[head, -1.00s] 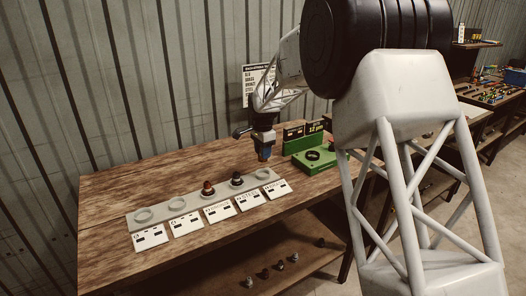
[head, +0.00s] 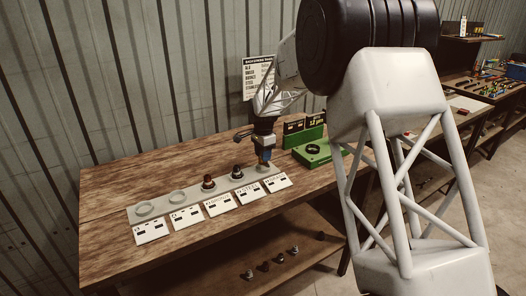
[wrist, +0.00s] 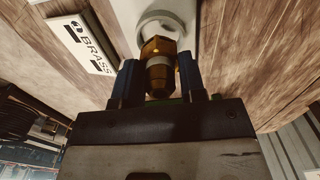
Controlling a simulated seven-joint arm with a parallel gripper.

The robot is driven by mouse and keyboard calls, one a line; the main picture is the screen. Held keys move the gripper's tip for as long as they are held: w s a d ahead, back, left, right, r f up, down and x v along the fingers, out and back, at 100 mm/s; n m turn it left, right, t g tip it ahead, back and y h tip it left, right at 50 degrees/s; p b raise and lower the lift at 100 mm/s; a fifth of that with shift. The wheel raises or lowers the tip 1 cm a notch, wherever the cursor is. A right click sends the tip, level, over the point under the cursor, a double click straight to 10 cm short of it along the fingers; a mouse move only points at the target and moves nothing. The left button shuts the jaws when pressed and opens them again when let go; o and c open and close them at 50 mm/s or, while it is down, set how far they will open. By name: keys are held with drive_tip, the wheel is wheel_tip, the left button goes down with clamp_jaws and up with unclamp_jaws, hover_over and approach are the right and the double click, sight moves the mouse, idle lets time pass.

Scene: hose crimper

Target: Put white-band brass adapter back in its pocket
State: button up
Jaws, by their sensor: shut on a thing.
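The white-band brass adapter (wrist: 156,48) is golden brown with a hex section and a pale band, in the wrist view. My gripper (wrist: 160,78) is shut on it, a blue finger on each side. The adapter's far end overlaps the ring of the pocket (wrist: 172,18) in the grey strip; I cannot tell whether it is in the pocket or just above it. In the head view my gripper (head: 264,155) is over the right end of the grey strip (head: 160,204), and the adapter is hardly visible there. A BRASS card (wrist: 80,42) lies beside the pocket.
Two dark fittings stand in neighbouring pockets, one (head: 208,183) mid-strip and one (head: 237,172) closer to my gripper. The two left pockets look empty. A green crimper block (head: 318,152) stands right of my gripper. Several fittings (head: 265,266) lie on the lower shelf.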

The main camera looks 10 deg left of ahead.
drive_tip(key=shift+f, duration=1.4)
drive_tip(key=o, duration=1.2)
drive_tip(key=shift+f, duration=0.1)
drive_tip(key=shift+r, duration=3.9)
